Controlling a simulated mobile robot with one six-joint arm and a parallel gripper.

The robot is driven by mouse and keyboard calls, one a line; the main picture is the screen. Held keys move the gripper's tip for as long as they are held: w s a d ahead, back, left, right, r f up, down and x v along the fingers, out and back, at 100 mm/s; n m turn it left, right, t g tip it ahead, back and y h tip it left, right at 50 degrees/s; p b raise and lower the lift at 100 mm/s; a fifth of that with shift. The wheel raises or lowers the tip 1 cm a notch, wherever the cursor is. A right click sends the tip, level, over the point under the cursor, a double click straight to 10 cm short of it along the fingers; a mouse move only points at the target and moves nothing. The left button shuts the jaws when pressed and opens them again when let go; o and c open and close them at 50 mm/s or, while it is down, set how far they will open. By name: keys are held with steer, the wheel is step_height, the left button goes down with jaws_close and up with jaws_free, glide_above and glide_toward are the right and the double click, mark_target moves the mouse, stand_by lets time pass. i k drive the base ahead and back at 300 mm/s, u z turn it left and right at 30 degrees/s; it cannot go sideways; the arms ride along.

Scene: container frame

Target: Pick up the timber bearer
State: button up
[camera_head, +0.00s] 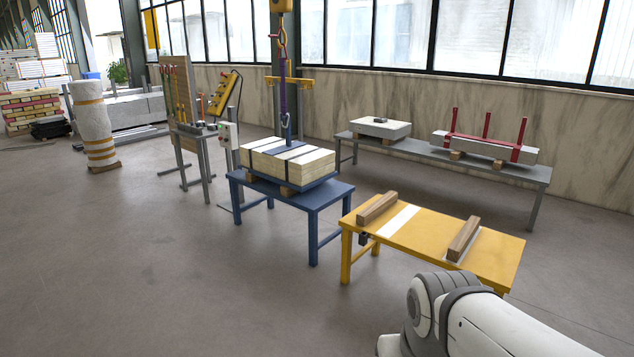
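Two brown timber bearers lie on the yellow table in the head view. One timber bearer (377,208) lies along the table's left end. The other timber bearer (463,238) lies nearer its right end, with a pale strip along its side. A white band crosses the yellow table (430,226) between them. Part of my white and grey arm shows at the bottom right, in front of the table. My gripper is not in view, so its state and any contact are hidden.
A blue table (326,193) left of the yellow one bears a strapped pale load (287,160) on timber blocks, below a hoist hook and sling. A long grey bench (520,172) behind holds slabs and a red frame. The floor (170,270) at front left is clear.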

mark_target(366, 215)
steer(key=z, duration=0.1)
steer(key=i, duration=4.25)
steer(key=z, duration=0.15)
